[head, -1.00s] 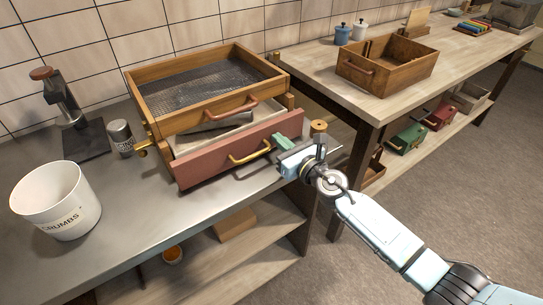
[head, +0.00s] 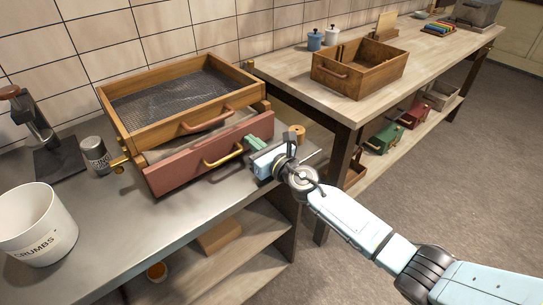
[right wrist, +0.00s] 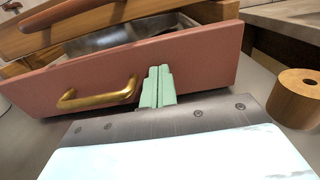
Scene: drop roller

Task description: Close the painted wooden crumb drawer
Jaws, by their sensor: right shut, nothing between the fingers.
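The crumb drawer has a dull red painted front (head: 180,172) with a brass handle (head: 224,153). It sticks out below a wooden tray with a mesh floor (head: 170,92) on the metal counter. A gap behind the front shows the drawer's inside. My right gripper (head: 255,146) is shut and empty, at the front's right part, right of the handle. In the right wrist view its green fingertips (right wrist: 158,86) are together against or just before the red front (right wrist: 200,65), beside the brass handle (right wrist: 98,94); I cannot tell if they touch. My left gripper is out of view.
A white crumbs bucket (head: 36,225) and a metal shaker (head: 95,155) stand left on the counter. A small wooden cylinder (right wrist: 297,98) stands right of the drawer. A second table carries a wooden box (head: 358,70).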

